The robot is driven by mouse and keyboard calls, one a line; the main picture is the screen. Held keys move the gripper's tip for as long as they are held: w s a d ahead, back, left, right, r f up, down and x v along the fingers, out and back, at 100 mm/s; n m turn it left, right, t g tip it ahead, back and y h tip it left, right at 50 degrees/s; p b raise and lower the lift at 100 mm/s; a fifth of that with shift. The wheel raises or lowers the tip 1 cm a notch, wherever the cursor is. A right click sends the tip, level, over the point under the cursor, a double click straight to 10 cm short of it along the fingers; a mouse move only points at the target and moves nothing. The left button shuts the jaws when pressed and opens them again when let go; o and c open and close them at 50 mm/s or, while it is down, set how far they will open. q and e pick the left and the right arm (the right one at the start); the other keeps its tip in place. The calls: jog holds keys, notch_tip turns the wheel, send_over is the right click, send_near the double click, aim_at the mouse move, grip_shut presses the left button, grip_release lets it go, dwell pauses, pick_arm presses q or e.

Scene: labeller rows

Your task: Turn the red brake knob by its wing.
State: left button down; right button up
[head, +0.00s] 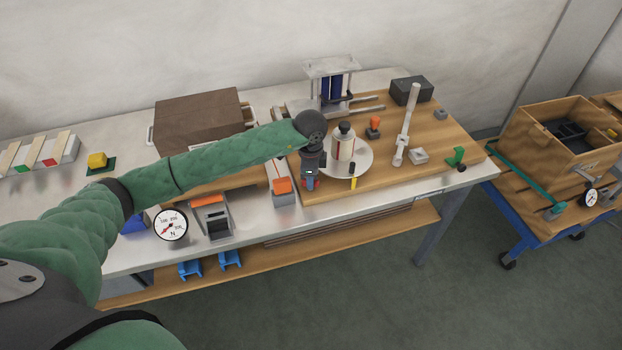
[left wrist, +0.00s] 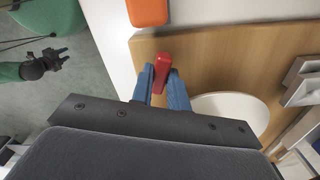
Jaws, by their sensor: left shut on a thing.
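The red brake knob (left wrist: 161,74) shows in the left wrist view as a raised red wing near the edge of the wooden board (left wrist: 215,55). My left gripper (left wrist: 160,82) has its two blue fingers on either side of the wing and is shut on it. In the head view my left gripper (head: 311,180) points down at the board's front left, beside the white round plate (head: 359,168). It hides most of the knob there. My right gripper (left wrist: 55,62) shows small and dark over the floor in the left wrist view; its jaw opening is too small to judge.
A white bottle with a black cap (head: 343,144) stands on the plate, close right of my left gripper. An orange-topped block (head: 283,188) is just left of it. A tall light lever (head: 407,125) stands further right. A brown box (head: 200,122) is behind my left arm.

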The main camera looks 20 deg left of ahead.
pick_arm(q)
jog(key=shift+n+p, duration=0.35)
jog(key=shift+n, duration=0.65)
jog(key=c, duration=1.3)
grip_release()
